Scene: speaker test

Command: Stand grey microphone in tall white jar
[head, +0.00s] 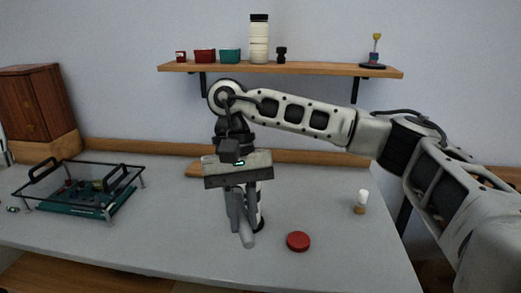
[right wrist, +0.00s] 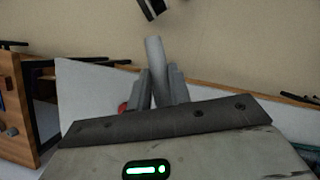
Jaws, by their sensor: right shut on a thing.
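My right gripper (head: 241,218) points down over the middle of the table. It is shut on the grey microphone (head: 248,238), a plain rod whose lower end sticks out below the fingers. In the right wrist view the microphone (right wrist: 155,62) stands out between the two fingers (right wrist: 159,95). A white upright thing with a dark base (head: 261,213) shows partly behind the gripper; most of it is hidden, and I cannot tell its full shape. A tall white jar with a black top (head: 259,43) stands on the wall shelf. My left gripper is not in view.
A red disc (head: 298,241) lies right of the gripper. A small white-topped bottle (head: 361,202) stands farther right. A black-framed rack with a teal base (head: 85,200) is at left, near a wooden cabinet (head: 38,103). The shelf (head: 330,70) also holds small items. The front middle table is clear.

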